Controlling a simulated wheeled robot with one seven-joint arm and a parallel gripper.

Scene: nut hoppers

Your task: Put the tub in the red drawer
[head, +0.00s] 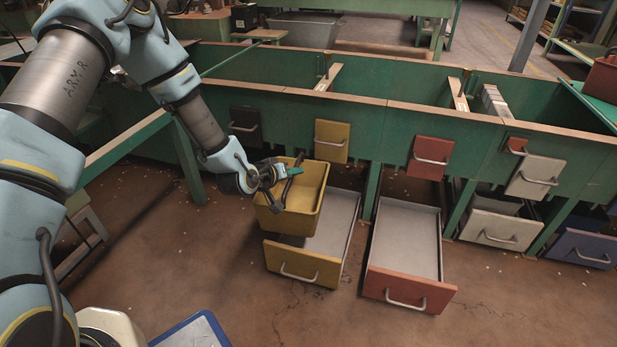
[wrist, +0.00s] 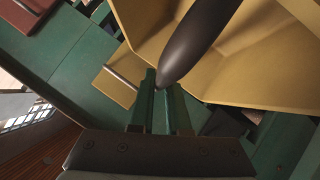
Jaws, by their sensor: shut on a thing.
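The yellow tub (head: 290,219) hangs roughly upright at the left rear of the open yellow drawer (head: 303,265), hiding part of it. I cannot tell whether it touches that drawer. My gripper (head: 291,171) is shut on the tub's dark handle. In the wrist view, my gripper's green fingers (wrist: 163,95) meet the dark handle (wrist: 203,38), with the tub's yellow inside wall (wrist: 260,72) behind. The tub looks empty where its inside shows. The red drawer (head: 409,238) is pulled out to the right of the tub, and its grey floor is bare.
The green hopper bench (head: 385,135) runs behind the drawers, with a yellow panel (head: 331,141) and a red panel (head: 429,157) on its front. A white drawer (head: 500,228) and a blue drawer (head: 578,247) stand farther right. A green post (head: 372,190) stands between the open drawers.

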